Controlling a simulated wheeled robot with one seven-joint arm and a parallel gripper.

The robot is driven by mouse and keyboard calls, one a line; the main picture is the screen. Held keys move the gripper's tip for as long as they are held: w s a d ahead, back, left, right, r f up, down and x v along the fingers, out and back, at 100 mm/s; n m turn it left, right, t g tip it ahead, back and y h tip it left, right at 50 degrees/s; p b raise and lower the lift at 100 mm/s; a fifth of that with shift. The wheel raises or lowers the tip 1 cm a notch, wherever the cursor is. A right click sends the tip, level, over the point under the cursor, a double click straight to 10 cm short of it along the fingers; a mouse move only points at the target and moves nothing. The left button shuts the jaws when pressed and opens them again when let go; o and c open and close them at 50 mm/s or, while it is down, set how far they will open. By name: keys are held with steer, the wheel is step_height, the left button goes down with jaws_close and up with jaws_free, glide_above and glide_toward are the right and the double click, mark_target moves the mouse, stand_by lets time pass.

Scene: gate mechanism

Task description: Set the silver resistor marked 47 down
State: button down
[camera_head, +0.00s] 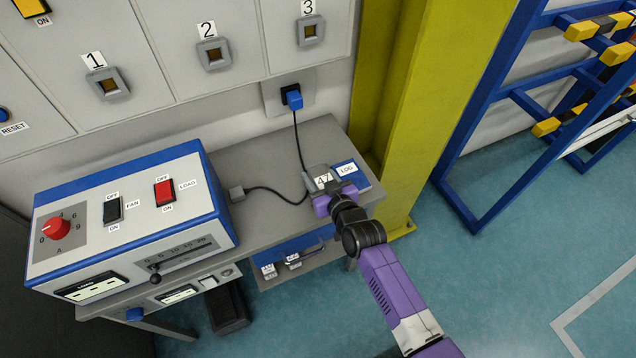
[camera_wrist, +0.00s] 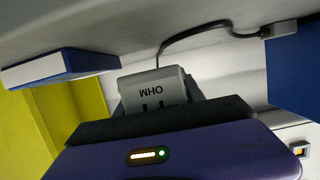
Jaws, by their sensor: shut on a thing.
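The silver resistor (camera_head: 323,178) shows its 47 label in the head view, at the right end of the bench. In the wrist view the resistor (camera_wrist: 155,90) is a grey block with upside-down OHM lettering. My gripper (camera_head: 330,197) is shut on it, coming from the front right. In the wrist view my gripper's dark jaws (camera_wrist: 160,119) lie across the block and hide part of it. I cannot tell whether the resistor touches the bench top.
A black cable (camera_head: 297,138) runs from the blue wall plug (camera_head: 292,98). A load box (camera_head: 130,215) stands left; a yellow post (camera_head: 405,100) stands right.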

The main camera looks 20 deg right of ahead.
mark_target(318, 183)
step_height(318, 183, down, 3)
steer(key=shift+f+b, duration=0.1)
steer(key=shift+b, duration=0.65)
steer(key=shift+s+f+b, duration=0.15)
steer(key=shift+f+b, duration=0.2)
steer(key=shift+f, duration=0.15)
steer(key=c, duration=0.7)
jaws_free()
steer(key=shift+a+r+p, duration=0.1)
steer(key=shift+r+p, duration=0.4)
steer(key=shift+p, duration=0.15)
steer(key=p+v, duration=0.1)
steer(key=v, duration=1)
steer(key=shift+s+r+p, duration=0.2)
steer(key=shift+s+p, duration=0.15)
steer(key=shift+p, duration=0.05)
